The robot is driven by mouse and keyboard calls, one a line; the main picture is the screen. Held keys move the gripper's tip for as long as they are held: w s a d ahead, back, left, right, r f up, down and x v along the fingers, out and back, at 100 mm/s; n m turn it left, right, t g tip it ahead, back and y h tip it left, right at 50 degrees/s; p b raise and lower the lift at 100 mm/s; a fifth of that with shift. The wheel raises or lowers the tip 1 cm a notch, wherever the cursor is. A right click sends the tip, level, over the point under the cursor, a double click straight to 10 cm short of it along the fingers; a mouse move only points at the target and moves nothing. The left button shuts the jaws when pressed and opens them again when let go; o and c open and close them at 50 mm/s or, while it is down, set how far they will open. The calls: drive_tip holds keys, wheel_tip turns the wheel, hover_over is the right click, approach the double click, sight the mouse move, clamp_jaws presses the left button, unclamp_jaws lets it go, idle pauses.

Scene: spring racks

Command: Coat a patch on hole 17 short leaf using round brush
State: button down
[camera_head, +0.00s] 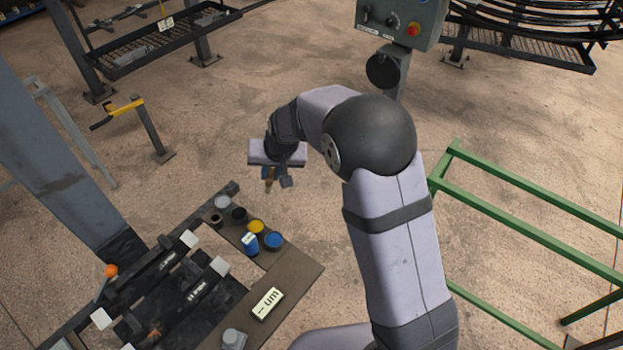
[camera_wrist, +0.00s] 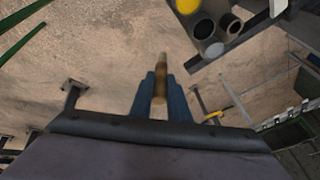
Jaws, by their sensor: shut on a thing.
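My gripper (camera_head: 278,179) is shut on a brush with a brown wooden body (camera_head: 269,182), held in the air beyond the side board. In the wrist view the brush (camera_wrist: 161,85) stands between the two blue fingers (camera_wrist: 160,95), its pale end pointing away from the wrist. I cannot tell the bristle shape or any coating. Dark leaf bars (camera_head: 195,288) with small white markings lie on the black rack at the lower left in the head view, with white blocks at their ends. Hole 17 cannot be made out.
A board (camera_head: 300,277) beside the rack bears a yellow pot (camera_head: 256,226), a blue pot (camera_head: 273,240), a labelled blue can (camera_head: 250,245), dark cups and a white label block (camera_head: 268,303). A green rail (camera_head: 530,203) stands right. A control box (camera_head: 400,22) stands behind. Open floor surrounds my gripper.

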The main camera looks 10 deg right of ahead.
drive_tip(key=w+a+r+y+p, duration=0.1)
drive_tip(key=a+r+p, duration=0.2)
drive_tip(key=a, duration=0.9)
drive_tip(key=shift+a+r+g+y+p, duration=0.2)
drive_tip(key=shift+g+y+p, duration=0.1)
drive_tip(key=shift+p, duration=0.05)
drive_tip(key=shift+f, duration=0.1)
drive_tip(key=shift+f+b, duration=2.05)
drive_tip(key=shift+f, duration=0.8)
drive_tip(key=shift+f+b, duration=0.45)
drive_tip(key=shift+f, duration=0.1)
wheel_tip(320, 180, up, 7)
drive_tip(key=p, duration=0.5)
idle(0.9)
